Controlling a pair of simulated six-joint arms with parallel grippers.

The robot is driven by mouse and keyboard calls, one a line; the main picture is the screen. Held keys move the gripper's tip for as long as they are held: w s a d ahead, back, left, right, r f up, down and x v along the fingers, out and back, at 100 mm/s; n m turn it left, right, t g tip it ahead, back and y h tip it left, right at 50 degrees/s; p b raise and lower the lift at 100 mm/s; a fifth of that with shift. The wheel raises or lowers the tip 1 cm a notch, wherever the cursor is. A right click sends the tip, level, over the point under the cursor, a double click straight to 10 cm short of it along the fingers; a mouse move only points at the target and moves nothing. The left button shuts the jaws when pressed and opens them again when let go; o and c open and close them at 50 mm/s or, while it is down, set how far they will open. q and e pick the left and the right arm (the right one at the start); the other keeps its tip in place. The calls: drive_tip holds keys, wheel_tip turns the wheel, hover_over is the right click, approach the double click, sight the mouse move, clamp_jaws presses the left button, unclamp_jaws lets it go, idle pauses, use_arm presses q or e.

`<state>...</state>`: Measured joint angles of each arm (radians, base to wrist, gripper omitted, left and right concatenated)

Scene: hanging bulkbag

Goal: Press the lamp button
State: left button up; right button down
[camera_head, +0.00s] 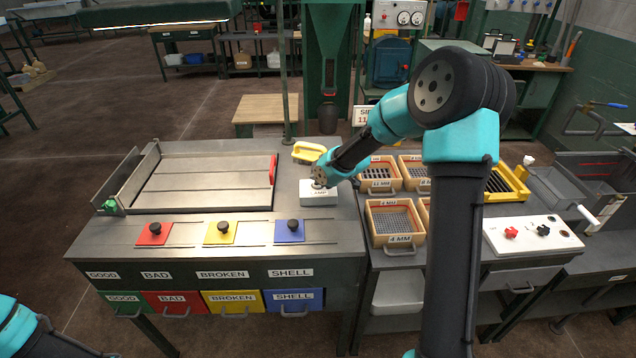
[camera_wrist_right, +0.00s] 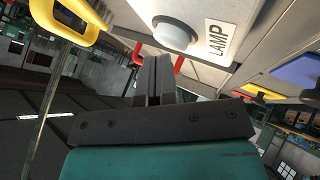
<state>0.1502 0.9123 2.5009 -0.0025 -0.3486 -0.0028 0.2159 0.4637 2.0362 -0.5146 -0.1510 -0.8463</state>
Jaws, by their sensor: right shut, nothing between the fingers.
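The white lamp box (camera_head: 319,197) sits on the grey bench top, right of the sorting tray. In the right wrist view its round pale button (camera_wrist_right: 174,33) stands out beside a "LAMP" label (camera_wrist_right: 219,41). My right gripper (camera_head: 320,181) is over the box in the head view and partly hides the button. In the wrist view the same gripper (camera_wrist_right: 157,66) has its fingers together and empty, with the tips close to the button's edge; I cannot tell whether they touch it. Only part of my left arm shows at lower left; its gripper is out of view.
A yellow handle (camera_head: 308,152) is close behind the right gripper. Sieve boxes (camera_head: 396,221) stand right of the lamp box. Red, yellow and blue plates with black knobs (camera_head: 289,230) lie along the bench front. A white control panel (camera_head: 532,236) is farther right.

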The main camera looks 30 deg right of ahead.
drive_tip(key=shift+f, duration=0.15)
idle(0.3)
drive_tip(key=shift+f, duration=0.3)
idle(0.3)
drive_tip(key=shift+r, duration=0.4)
drive_tip(key=shift+r, duration=3)
